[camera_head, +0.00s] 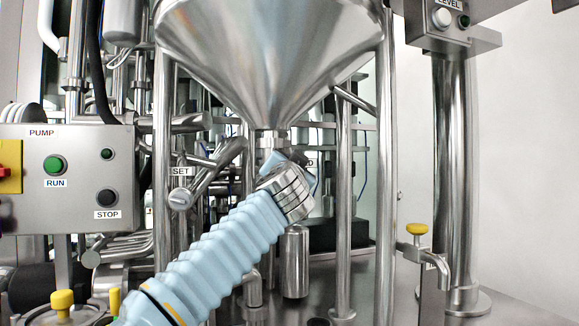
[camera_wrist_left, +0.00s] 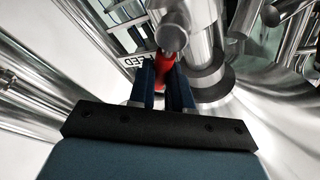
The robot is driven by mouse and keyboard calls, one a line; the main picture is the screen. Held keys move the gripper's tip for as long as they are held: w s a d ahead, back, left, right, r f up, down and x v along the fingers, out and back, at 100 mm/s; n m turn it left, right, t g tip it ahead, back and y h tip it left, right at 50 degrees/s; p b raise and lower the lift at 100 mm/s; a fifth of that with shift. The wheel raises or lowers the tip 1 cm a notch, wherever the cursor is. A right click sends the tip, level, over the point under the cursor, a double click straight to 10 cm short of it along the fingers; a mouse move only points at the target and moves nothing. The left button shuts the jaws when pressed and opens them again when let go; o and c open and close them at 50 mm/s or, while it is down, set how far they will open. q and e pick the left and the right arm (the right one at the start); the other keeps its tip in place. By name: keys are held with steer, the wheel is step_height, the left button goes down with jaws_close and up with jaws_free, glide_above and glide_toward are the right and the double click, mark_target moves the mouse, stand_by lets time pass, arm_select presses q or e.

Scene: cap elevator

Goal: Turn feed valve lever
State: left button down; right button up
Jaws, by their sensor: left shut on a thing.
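My left gripper (camera_wrist_left: 166,78) is shut on the red feed valve lever (camera_wrist_left: 166,60), which lies between its two dark fingers in the left wrist view. A round metal end (camera_wrist_left: 172,36) covers part of the lever there. The FEED label (camera_wrist_left: 134,60) is just left of the fingers. In the head view, my left arm reaches up to just below the hopper outlet. The wrist hides the fingers and the lever there, and most of the FEED label (camera_head: 309,162). My right gripper is in neither view.
The steel hopper (camera_head: 265,60) stands above my wrist. A pump box (camera_head: 75,205) with buttons is at left, and a SET handle (camera_head: 181,198) stands beside my forearm. Frame posts (camera_head: 343,210) and a yellow-topped tap (camera_head: 417,230) are at right.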

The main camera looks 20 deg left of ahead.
arm_select(q)
steer(key=c, duration=1.1)
jaws_free()
steer(key=shift+o, duration=0.2)
steer(key=shift+s, duration=0.1)
steer(key=b+v, duration=0.3)
steer(key=v, duration=1)
steer(key=shift+s, duration=0.35)
steer(key=shift+d+f, duration=0.1)
steer(key=shift+c, duration=0.2)
